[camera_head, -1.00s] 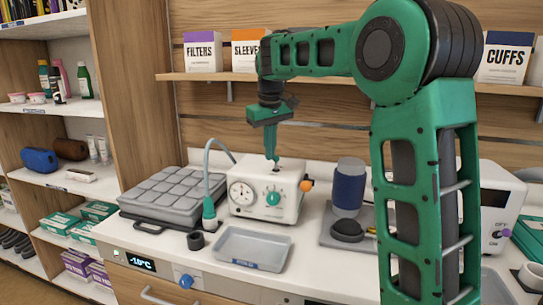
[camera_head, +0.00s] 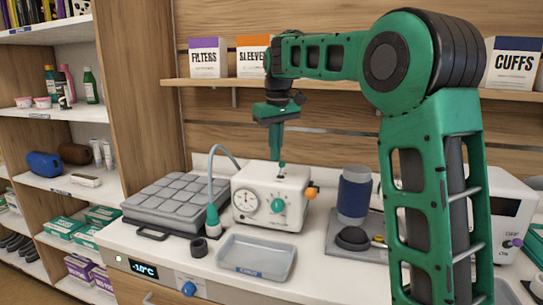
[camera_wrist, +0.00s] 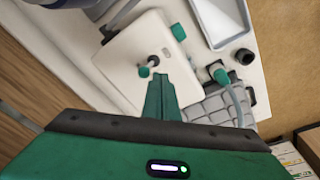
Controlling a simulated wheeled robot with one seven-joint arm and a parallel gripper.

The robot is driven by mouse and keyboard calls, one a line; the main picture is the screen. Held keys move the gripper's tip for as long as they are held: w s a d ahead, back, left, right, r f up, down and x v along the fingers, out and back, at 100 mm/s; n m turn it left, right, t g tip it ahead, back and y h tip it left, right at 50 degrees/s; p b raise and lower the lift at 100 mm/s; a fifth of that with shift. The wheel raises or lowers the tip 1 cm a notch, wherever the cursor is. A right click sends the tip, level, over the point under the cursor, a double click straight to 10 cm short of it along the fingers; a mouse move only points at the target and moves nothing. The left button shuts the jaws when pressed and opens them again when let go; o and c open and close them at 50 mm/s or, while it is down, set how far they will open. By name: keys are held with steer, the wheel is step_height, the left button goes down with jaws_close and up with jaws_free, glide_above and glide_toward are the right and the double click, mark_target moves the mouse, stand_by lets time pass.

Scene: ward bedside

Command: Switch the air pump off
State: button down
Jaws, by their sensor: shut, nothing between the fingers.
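The air pump (camera_head: 254,215) is a white box on the counter with a round gauge (camera_head: 246,200) and a green dial (camera_head: 278,205) on its front. An orange knob (camera_head: 311,193) sticks out at its right side. A small green-tipped lever (camera_wrist: 145,71) stands on its top face; it also shows in the head view (camera_head: 282,166). My gripper (camera_head: 279,158) is shut and empty, pointing down just above the pump's top, close beside the lever. In the wrist view my gripper's fingers (camera_wrist: 160,88) lie near the lever; contact cannot be told.
A hose with a green-ended fitting (camera_head: 212,215) stands left of the pump, near a grey padded pad (camera_head: 170,200). A grey tray (camera_head: 256,257) lies in front. A blue cylinder (camera_head: 354,192) stands to the right. A shelf with boxes (camera_head: 209,57) runs behind my arm.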

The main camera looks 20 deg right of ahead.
steer(key=shift+a+r, duration=0.1)
steer(key=shift+a+r, duration=0.15)
steer(key=shift+a, duration=0.05)
step_height(320, 180, up, 11)
steer(key=a, duration=0.1)
steer(key=shift+a+r, duration=0.2)
stand_by(0.3)
stand_by(0.4)
